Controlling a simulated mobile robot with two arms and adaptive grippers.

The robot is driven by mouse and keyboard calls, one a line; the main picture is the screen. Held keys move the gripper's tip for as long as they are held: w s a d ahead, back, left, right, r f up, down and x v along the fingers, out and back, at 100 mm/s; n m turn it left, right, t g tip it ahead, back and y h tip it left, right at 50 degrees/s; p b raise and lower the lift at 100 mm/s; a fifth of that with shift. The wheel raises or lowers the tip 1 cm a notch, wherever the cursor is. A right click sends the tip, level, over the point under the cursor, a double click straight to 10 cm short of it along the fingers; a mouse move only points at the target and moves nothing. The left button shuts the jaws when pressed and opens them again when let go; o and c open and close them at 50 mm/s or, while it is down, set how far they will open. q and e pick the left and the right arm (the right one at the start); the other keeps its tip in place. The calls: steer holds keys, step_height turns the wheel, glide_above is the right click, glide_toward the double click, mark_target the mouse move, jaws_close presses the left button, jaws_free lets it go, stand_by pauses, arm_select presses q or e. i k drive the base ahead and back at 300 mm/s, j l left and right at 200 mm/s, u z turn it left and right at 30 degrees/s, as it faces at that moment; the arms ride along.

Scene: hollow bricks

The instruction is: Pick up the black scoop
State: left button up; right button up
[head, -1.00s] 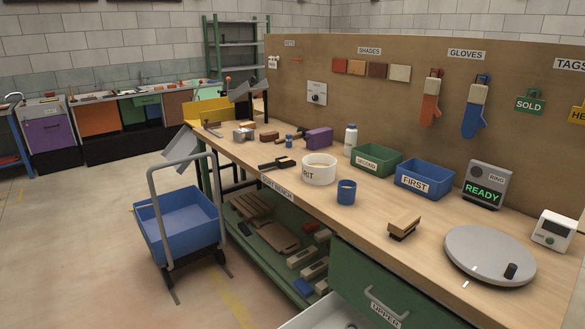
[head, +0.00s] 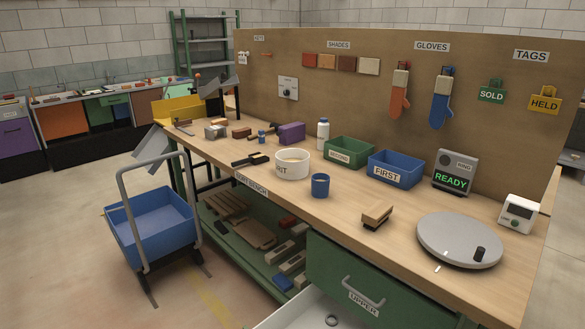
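The black scoop (head: 250,160) appears to be the small dark object with a handle. It lies on the wooden sort bench (head: 338,212), just left of the white grit tub (head: 292,172). It seems to lie flat and apart from the tub. Neither of my grippers is in view, and nothing is seen holding the scoop.
A blue cup (head: 320,186), a brush-like block (head: 377,217) and a grey turntable (head: 459,243) stand on the bench. Green (head: 349,153) and blue (head: 396,170) bins stand behind. A blue cart (head: 153,235) is at the left. A drawer (head: 303,310) sticks out in front.

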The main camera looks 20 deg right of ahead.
mark_target(250, 161)
steer(key=i+z, duration=0.1)
steer(key=z, duration=0.35)
steer(key=i+j+z, duration=0.3)
steer(key=j, duration=0.3)
steer(key=i+j+z, duration=0.3)
steer(key=j, duration=0.35)
